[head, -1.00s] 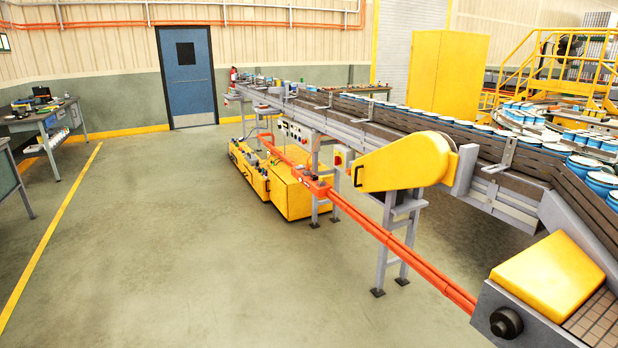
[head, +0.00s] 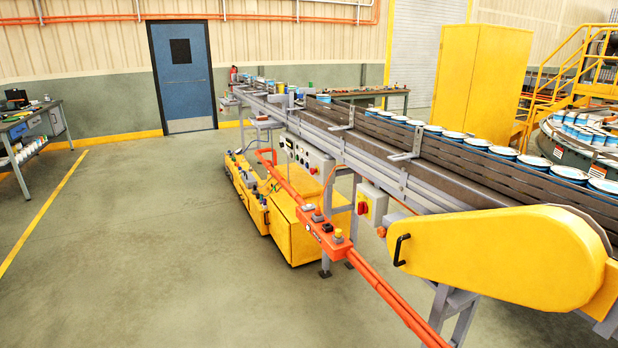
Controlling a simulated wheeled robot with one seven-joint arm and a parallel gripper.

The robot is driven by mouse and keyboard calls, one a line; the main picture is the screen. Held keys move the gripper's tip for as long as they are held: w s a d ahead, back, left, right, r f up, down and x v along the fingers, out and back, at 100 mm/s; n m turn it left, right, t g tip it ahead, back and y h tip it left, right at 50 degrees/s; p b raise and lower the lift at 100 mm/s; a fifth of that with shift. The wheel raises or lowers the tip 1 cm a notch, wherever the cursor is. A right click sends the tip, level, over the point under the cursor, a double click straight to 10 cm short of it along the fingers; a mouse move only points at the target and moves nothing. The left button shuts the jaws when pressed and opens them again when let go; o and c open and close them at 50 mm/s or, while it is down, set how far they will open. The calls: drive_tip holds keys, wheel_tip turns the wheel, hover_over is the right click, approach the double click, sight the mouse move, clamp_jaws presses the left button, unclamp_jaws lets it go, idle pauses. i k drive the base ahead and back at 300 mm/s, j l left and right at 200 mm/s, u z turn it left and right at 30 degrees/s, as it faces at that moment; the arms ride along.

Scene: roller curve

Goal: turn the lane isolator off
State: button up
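A grey box with a yellow front plate and a red rotary handle (head: 363,208) hangs under the conveyor's near side, left of the big yellow cover; it looks like the lane isolator. The handle is too small to tell which way it points. My gripper is not in view.
An orange rail (head: 390,297) with a button box (head: 325,233) runs in front of the isolator. A yellow machine (head: 296,232) stands low at its left. A yellow cover with a black handle (head: 500,255) juts out at the right. The floor (head: 160,250) at the left is clear.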

sight(362, 207)
drive_tip(key=i+l+u, duration=0.1)
drive_tip(key=i+u, duration=0.3)
drive_tip(key=i+l+u, duration=0.2)
drive_tip(key=i+u, duration=0.15)
drive_tip(key=i+l+u, duration=1)
drive_tip(key=l+u, duration=0.15)
drive_tip(key=l, duration=0.25)
drive_tip(key=i+l+u, duration=0.2)
drive_tip(key=l, duration=0.2)
drive_tip(key=k+j, duration=0.05)
